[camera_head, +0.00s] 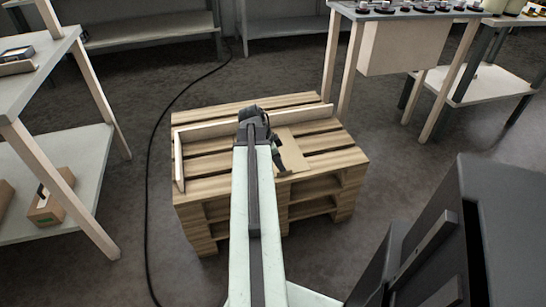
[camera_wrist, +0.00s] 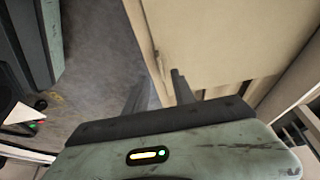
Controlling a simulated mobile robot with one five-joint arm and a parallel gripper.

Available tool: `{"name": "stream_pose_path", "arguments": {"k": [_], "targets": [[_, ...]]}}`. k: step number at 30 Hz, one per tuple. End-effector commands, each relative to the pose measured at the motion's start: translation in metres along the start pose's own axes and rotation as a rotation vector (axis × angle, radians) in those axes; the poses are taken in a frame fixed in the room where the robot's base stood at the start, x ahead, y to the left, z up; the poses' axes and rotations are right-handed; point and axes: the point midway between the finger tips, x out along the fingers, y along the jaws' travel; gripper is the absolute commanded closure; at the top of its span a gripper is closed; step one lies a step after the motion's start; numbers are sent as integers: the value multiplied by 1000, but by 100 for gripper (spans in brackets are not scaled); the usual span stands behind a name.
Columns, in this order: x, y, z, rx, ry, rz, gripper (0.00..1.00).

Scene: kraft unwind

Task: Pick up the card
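A flat tan piece that looks like the card (camera_head: 291,150) lies on the wooden pallet stack (camera_head: 335,160), just right of my arm's end. My gripper (camera_head: 281,170) hangs down at its left side, and my arm hides part of the pallet. In the wrist view a broad tan sheet, seemingly the card (camera_wrist: 230,40), fills the upper right. My gripper's two dark fingers (camera_wrist: 158,90) stand apart there. The sheet's left edge runs down between them. I cannot tell whether either finger touches it.
Raised wooden boards (camera_head: 205,132) run along the pallet's back and left side. A workbench (camera_head: 400,20) with small parts stands behind right. Shelving (camera_head: 75,165) is at left. A black cable (camera_head: 150,190) crosses the floor. A dark box-shaped body (camera_head: 500,220) fills the lower right.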

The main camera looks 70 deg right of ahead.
Motion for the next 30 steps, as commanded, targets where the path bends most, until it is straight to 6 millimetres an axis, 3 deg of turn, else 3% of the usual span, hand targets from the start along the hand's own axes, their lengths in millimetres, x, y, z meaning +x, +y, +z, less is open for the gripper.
{"name": "stream_pose_path", "arguments": {"k": [10,17,20,30], "targets": [[53,-2,1,-1,0,0,69],[50,-2,-1,-2,0,0,72],[49,-2,-1,-3,0,0,100],[49,-3,0,-3,0,-1,100]]}}
